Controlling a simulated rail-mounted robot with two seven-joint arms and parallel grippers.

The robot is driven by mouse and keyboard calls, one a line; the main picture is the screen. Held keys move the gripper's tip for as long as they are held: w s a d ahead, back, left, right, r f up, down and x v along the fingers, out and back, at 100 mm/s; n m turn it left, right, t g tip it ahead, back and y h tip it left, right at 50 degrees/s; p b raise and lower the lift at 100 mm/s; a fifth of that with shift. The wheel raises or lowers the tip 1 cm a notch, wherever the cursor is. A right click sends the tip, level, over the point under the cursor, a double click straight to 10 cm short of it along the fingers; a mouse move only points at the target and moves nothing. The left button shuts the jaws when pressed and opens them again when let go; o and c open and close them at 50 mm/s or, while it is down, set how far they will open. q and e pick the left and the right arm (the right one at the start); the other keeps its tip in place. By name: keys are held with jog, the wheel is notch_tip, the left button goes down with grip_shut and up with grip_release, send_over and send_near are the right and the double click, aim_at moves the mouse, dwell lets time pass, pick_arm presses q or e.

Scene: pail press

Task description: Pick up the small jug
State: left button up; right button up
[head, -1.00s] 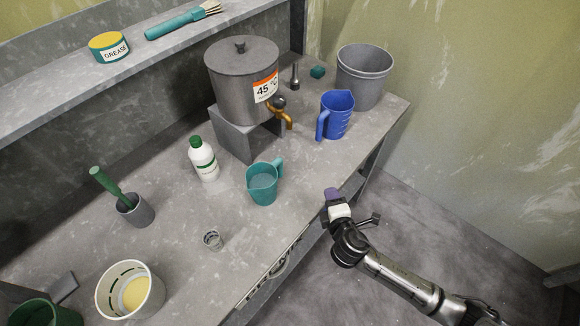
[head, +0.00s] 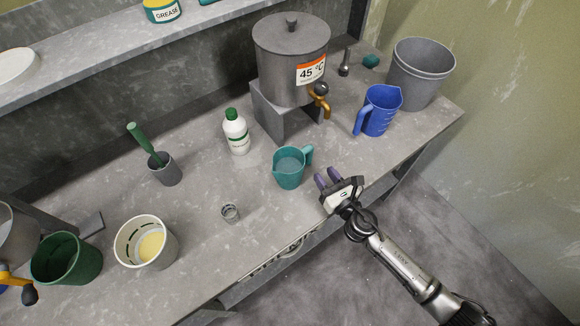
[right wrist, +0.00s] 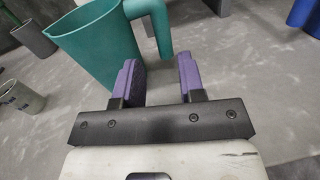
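The small teal jug (head: 289,168) stands upright on the grey bench, its handle to the right in the head view. What looks like water is inside it. In the right wrist view the jug (right wrist: 95,45) is ahead and to the left, with its handle in front of the gap between my fingers. My right gripper (head: 327,178) is open and empty, just right of the handle near the bench's front edge. Its purple fingers (right wrist: 160,76) are apart, and the handle appears beyond their tips. My left gripper is not in view.
A larger blue jug (head: 380,112) and a grey bucket (head: 421,75) stand to the right. The steel tank (head: 291,62) with its tap is behind.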

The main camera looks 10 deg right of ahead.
aim_at(311, 157)
jog(key=shift+f+b+x, duration=0.15)
jog(key=shift+b+x, duration=0.1)
jog(key=shift+x, duration=1.9)
jog(key=shift+f+b+x, duration=0.15)
jog(key=shift+b+x, duration=0.05)
jog(key=shift+x, duration=1.95)
grip_shut()
